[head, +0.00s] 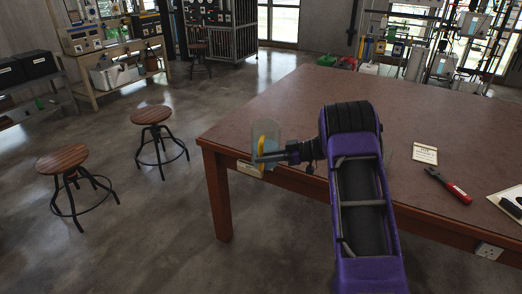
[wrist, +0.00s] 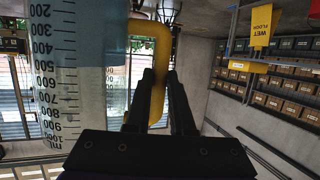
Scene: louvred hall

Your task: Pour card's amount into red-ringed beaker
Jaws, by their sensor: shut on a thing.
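A clear graduated jug (head: 266,136) with a yellow handle (wrist: 160,70) is held over the table's left front edge. My gripper (head: 262,158) is shut on the handle; in the wrist view its dark fingers (wrist: 150,95) lie on either side of it. The jug's scale (wrist: 62,80) in mL shows in the wrist view and looks bluish; I cannot tell its liquid level. A small white card (head: 425,153) lies on the table right of my arm; its print is too small to read. I see no red-ringed beaker; my arm hides part of the table.
The brown table (head: 280,115) is mostly bare. A red-handled tool (head: 456,191) and a black-handled brush (head: 510,206) on a pale sheet lie at the right. Two round stools (head: 152,115) (head: 62,158) stand on the floor at left. Shelves line the back.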

